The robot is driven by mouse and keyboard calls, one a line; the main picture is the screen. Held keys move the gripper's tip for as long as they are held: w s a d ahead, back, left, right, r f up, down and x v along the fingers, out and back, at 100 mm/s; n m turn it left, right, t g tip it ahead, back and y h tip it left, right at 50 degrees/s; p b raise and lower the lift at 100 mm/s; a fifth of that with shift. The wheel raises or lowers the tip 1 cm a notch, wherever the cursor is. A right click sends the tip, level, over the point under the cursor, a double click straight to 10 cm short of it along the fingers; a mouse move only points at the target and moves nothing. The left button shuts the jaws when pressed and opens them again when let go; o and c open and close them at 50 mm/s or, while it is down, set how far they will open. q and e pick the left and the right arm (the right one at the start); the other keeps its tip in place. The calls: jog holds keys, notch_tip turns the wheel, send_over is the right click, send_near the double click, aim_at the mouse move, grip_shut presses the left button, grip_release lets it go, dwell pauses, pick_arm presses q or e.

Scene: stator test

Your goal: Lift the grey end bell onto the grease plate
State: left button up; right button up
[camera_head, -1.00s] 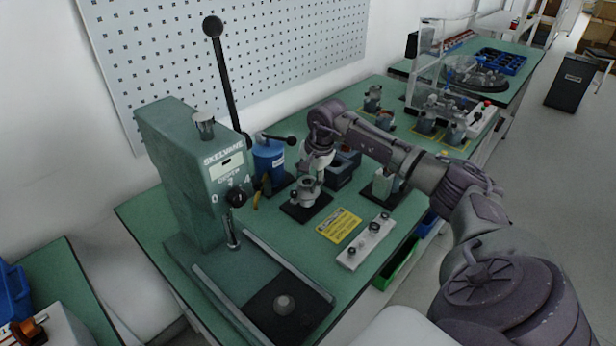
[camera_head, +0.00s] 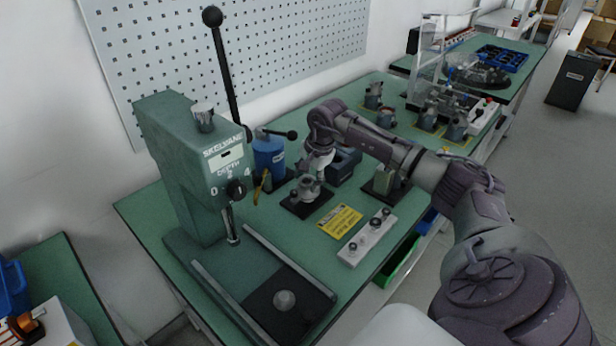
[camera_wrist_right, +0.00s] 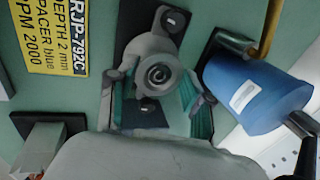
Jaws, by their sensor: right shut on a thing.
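The grey end bell (camera_head: 309,187) is at a small dark plate (camera_head: 293,208) on the green bench, beside the blue can. I take this plate for the grease plate. My right gripper (camera_head: 317,168) comes down on the end bell from above. In the right wrist view the end bell (camera_wrist_right: 158,72) shows its round, stepped bore between the fingers of my right gripper (camera_wrist_right: 158,95), which is shut on it. The dark plate (camera_wrist_right: 132,18) shows beneath it. I cannot tell whether the bell touches the plate. My left gripper is not in view.
A blue can (camera_head: 268,157) with a black lever stands close behind the plate. A green press (camera_head: 190,165) with a tall lever is at left. A yellow card (camera_head: 339,220) and a pale strip with knobs (camera_head: 367,238) lie in front. A dark box (camera_head: 343,165) is just right.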

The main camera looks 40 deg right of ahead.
jog(key=shift+f, duration=0.35)
jog(key=shift+f, duration=0.15)
jog(key=shift+f+b, duration=0.45)
jog(key=shift+b, duration=0.2)
jog(key=o, duration=1.4)
jog(key=v, duration=1.2)
